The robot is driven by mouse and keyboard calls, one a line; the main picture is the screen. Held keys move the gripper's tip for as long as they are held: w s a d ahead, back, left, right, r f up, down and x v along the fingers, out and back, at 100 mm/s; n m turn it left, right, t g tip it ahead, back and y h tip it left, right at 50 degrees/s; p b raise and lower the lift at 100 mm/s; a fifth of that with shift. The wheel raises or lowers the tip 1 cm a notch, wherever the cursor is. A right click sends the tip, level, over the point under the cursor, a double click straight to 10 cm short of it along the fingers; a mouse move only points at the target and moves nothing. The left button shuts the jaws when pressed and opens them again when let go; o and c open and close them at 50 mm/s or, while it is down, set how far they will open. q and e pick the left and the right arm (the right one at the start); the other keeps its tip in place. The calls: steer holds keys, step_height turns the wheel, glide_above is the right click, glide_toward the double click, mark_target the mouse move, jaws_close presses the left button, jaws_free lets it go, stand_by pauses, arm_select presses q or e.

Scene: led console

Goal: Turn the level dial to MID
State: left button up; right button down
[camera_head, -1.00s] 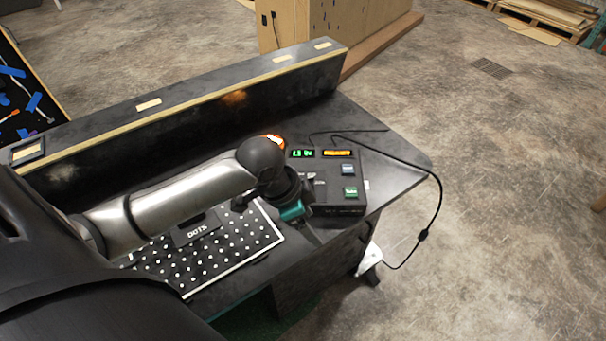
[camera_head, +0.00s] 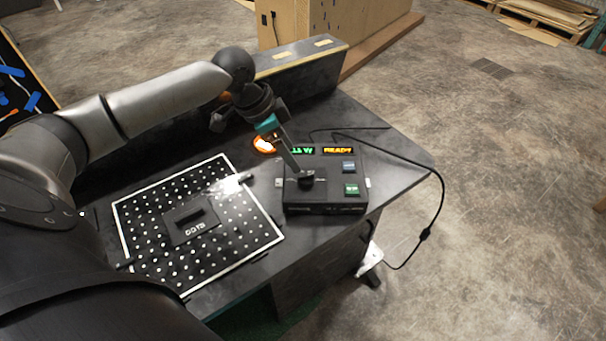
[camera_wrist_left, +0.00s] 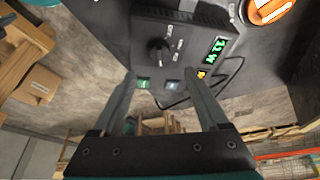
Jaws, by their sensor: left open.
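The console (camera_head: 325,208) is a dark box on the table, with a green display (camera_head: 304,150), an amber READY display (camera_head: 338,151), a blue button (camera_head: 348,168) and a green button (camera_head: 351,189). Its black level dial (camera_head: 307,182) sits on the left part of the top, partly behind my finger. My left gripper (camera_head: 298,172) is open above the dial. In the wrist view its fingers (camera_wrist_left: 160,72) are spread, with the dial seen between and beyond their tips.
A lit orange lamp (camera_head: 264,145) stands left of the console. A black cable (camera_head: 437,200) runs off the table's right edge. A low dark wall (camera_head: 310,70) borders the table's back.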

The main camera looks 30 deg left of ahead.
mark_target(305, 175)
arm_select(q)
steer(key=b+x, duration=0.1)
steer(key=x, duration=0.6)
steer(key=shift+w+f+b, duration=0.1)
steer(key=shift+f+b, duration=0.15)
steer(key=shift+b, duration=0.15)
steer(key=shift+d+f, duration=0.15)
steer(key=shift+f, duration=0.15)
steer(key=shift+c, duration=0.9)
steer(key=c, duration=0.8)
jaws_close()
